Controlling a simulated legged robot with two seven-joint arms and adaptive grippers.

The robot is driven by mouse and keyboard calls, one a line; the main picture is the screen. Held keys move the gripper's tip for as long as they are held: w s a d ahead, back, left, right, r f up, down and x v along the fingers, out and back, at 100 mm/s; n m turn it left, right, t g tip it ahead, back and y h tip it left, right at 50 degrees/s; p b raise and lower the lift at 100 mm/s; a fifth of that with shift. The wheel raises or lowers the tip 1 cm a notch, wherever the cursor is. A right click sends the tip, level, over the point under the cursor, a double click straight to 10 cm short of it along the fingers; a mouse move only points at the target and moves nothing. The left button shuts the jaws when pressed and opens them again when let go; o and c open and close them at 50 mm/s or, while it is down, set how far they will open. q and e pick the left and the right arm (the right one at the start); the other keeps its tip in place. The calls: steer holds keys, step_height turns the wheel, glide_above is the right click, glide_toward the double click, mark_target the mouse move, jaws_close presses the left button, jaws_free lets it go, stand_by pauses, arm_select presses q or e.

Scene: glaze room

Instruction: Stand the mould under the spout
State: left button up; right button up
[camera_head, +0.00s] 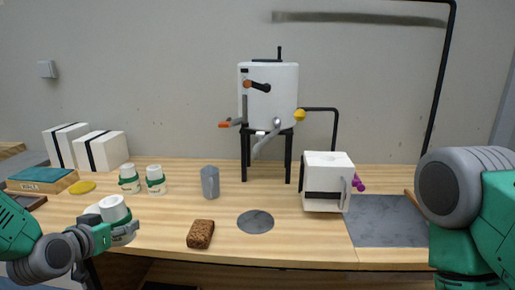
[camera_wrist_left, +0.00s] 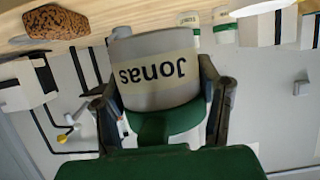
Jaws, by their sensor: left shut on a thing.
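A white tank (camera_head: 282,92) stands on black legs at the back, with a grey spout (camera_head: 268,138) slanting down at its front. A white block with a dark band, a hole in its top and a grey handle (camera_head: 322,171) stands right of the legs; it looks like the mould, apart from the spout. Two white blocks with black straps (camera_head: 60,148) (camera_head: 98,152) stand at the far left. My left gripper (camera_head: 112,232) is shut on a white and green cup (camera_head: 114,207), labelled "Jonas" upside down in the left wrist view (camera_wrist_left: 155,72). My right gripper is out of view.
A brown sponge (camera_head: 200,234), a grey disc (camera_head: 255,222) and a grey jug (camera_head: 210,184) are on the wooden table. Two white and green cups (camera_head: 129,179) (camera_head: 155,181) stand behind my left gripper. A grey slab (camera_head: 388,222) lies at the right.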

arm_select(q)
steer(key=s+d+f+y, duration=0.1)
steer(key=s+d+f, duration=0.4)
steer(key=s+d, duration=0.6)
steer(key=shift+s+f+n, duration=0.3)
steer(key=shift+s+f, duration=0.05)
steer(key=shift+f, duration=0.05)
